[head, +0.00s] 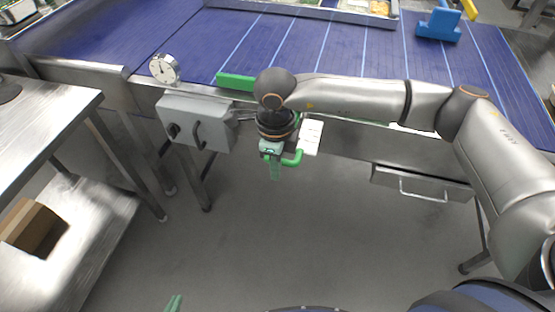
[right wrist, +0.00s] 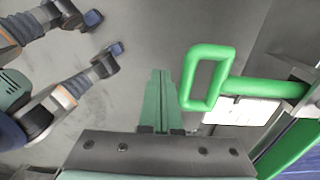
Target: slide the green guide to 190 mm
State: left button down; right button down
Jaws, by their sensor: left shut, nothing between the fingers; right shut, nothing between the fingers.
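The green guide (head: 236,82) lies at the near edge of the blue conveyor, partly hidden by my right arm. Its green loop handle (head: 293,158) hangs below the edge; it also shows in the right wrist view (right wrist: 188,90), joined to a green bar. A white scale plate (head: 312,136) sits beside it; its marks are too small to read. My right gripper (head: 275,176) is shut and empty, pointing down just left of the handle; in the right wrist view its fingers (right wrist: 160,75) stand apart from the loop. My left gripper (head: 173,302) is shut and empty at the bottom edge.
A round dial (head: 164,68) and a grey box with a lever (head: 215,128) are left of my right gripper. A blue block (head: 438,27) stands on the conveyor (head: 350,55). A drawer (head: 423,183) is at right, a steel table (head: 45,115) at left. The floor below is clear.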

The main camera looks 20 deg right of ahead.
jog(key=shift+w+d+b, duration=0.55)
jog(key=shift+w+d, duration=0.2)
jog(key=shift+w, duration=0.35)
jog(key=shift+w+d+b, duration=0.5)
jog(key=shift+w+d, duration=0.25)
jog(key=shift+w, duration=0.35)
dwell(2.5)
notch_tip(320, 180, up, 8)
jog(key=s+a+p, duration=0.1)
jog(key=s+p, duration=0.1)
jog(key=p, duration=0.2)
jog(key=shift+s+a+p, duration=0.3)
jog(key=shift+a, duration=0.05)
dwell(0.5)
dwell(0.3)
